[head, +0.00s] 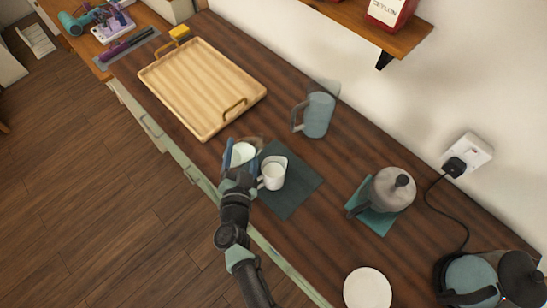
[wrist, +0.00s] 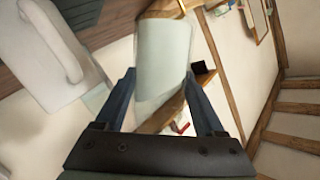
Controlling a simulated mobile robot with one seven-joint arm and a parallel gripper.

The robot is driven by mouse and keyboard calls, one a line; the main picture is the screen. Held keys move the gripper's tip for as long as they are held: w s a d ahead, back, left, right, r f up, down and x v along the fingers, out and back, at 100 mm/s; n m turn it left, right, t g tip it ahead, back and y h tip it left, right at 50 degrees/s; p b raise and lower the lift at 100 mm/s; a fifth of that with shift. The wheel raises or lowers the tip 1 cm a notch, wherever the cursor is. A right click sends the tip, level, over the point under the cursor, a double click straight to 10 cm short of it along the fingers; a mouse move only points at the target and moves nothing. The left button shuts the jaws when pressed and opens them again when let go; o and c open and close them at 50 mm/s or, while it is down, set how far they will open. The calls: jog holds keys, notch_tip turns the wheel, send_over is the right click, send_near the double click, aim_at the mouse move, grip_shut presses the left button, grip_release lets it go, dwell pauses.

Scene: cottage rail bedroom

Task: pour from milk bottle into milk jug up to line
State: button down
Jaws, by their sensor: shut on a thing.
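The white milk jug (head: 272,174) stands on a dark mat (head: 293,200) near the counter's front edge in the head view. In the wrist view the jug (wrist: 45,50) is large at the left, its handle showing. My gripper (head: 241,157) is shut on the milk bottle (head: 243,153), just left of the jug and close to it. In the wrist view the pale bottle (wrist: 163,58) sits between my two blue fingers (wrist: 165,95). I cannot tell the bottle's exact tilt. The jug's line and milk level are not readable, and no stream shows.
A wooden tray (head: 195,85) lies behind at the left. A blue-grey pitcher (head: 318,115) stands behind the mat. A grey kettle-like pot (head: 392,190) on a teal mat, a white plate (head: 367,289) and a black-corded kettle (head: 470,280) are to the right.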

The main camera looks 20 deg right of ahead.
jog(key=shift+w+a+n, duration=0.1)
jog(key=shift+w+n, duration=0.05)
jog(key=shift+n, duration=0.15)
jog(key=n+p, duration=0.1)
jog(key=p, duration=0.2)
jog(key=shift+w+a+g, duration=0.1)
jog(key=shift+a+g, duration=0.05)
jog(key=shift+g, duration=0.25)
jog(key=shift+f+n+g+h+p, duration=0.4)
jog(key=shift+f+n+p, duration=0.05)
jog(key=shift+f+n, duration=0.5)
jog(key=shift+w+a+f+n+g+p, duration=0.1)
jog(key=shift+f+n+g+p, duration=0.15)
jog(key=shift+n+p, duration=0.25)
jog(key=shift+n, duration=0.35)
